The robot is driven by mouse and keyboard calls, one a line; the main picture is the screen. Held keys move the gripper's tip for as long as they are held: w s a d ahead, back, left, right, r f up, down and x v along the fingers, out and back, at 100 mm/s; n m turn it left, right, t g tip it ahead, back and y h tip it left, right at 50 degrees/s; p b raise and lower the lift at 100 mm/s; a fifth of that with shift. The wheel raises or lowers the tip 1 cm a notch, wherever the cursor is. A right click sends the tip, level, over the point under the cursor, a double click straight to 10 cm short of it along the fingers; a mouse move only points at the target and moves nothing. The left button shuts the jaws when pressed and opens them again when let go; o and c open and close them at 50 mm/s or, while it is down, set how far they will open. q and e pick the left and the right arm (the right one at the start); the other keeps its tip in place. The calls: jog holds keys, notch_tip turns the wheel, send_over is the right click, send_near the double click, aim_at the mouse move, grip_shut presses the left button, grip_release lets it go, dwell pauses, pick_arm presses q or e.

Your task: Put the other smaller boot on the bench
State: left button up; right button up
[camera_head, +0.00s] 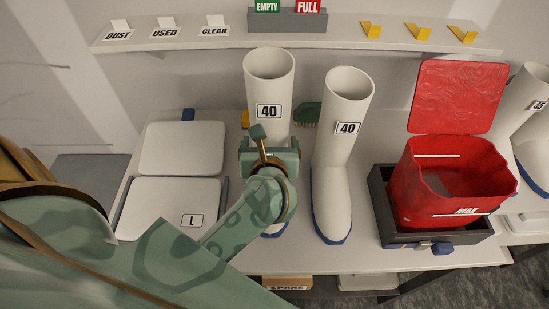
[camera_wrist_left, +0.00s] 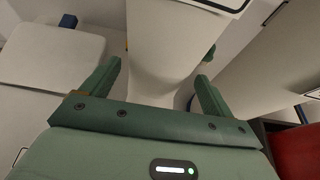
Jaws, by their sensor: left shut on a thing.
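A white boot labelled 40 (camera_head: 269,88) stands upright at the middle of the bench (camera_head: 345,262). My left gripper (camera_head: 270,142) is shut on its shaft, with one finger on each side. In the left wrist view the white boot (camera_wrist_left: 165,50) fills the space between the green fingers. Its foot is mostly hidden behind my left arm; a bit of blue sole shows near the bench, and I cannot tell whether it bears its full weight. A second white boot labelled 40 (camera_head: 333,170) stands upright just right of it, apart, toe toward me. My right gripper is not in view.
A red bin marked MAX (camera_head: 425,190) sits in a dark tray right of the boots. Larger boots labelled 45 (camera_head: 538,150) stand at the far right. A shelf (camera_head: 340,30) with signs and yellow hooks runs behind.

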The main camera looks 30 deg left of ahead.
pick_arm(q)
jog(key=shift+f+b, duration=0.45)
jog(key=shift+f, duration=1.55)
jog(key=o, duration=1.8)
jog(key=shift+f, duration=0.1)
jog(key=shift+o, duration=0.2)
